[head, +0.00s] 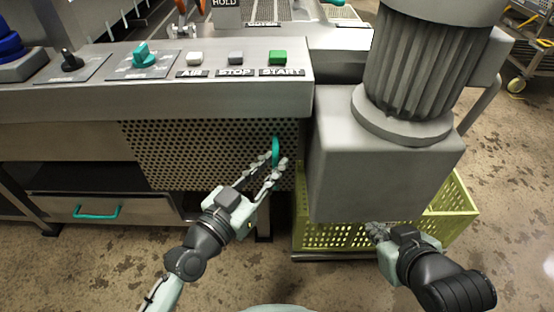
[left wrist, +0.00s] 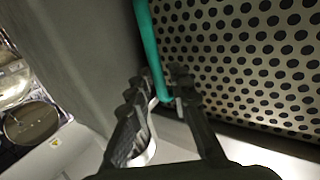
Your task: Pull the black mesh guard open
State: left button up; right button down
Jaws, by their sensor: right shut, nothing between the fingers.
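The mesh guard (head: 200,152), a perforated panel with dark holes, sits under the control console and looks closed. It also fills the right of the left wrist view (left wrist: 245,50). Its upright teal handle (head: 276,150) is near its right edge. The handle (left wrist: 149,45) also shows in the left wrist view, its lower end between my fingers. My left gripper (head: 271,166) has a finger on each side of the handle; whether they press on it is unclear. My right gripper (head: 374,232) is shut and empty, low in front of the grey motor housing.
A grey motor housing (head: 375,160) stands close to the right of the guard, above a yellow-green crate (head: 455,210) on the floor. A drawer with a teal handle (head: 97,212) is at the lower left. The console above carries knobs and buttons. The floor in front is clear.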

pick_arm(q)
jog(key=shift+x, duration=0.8)
grip_shut()
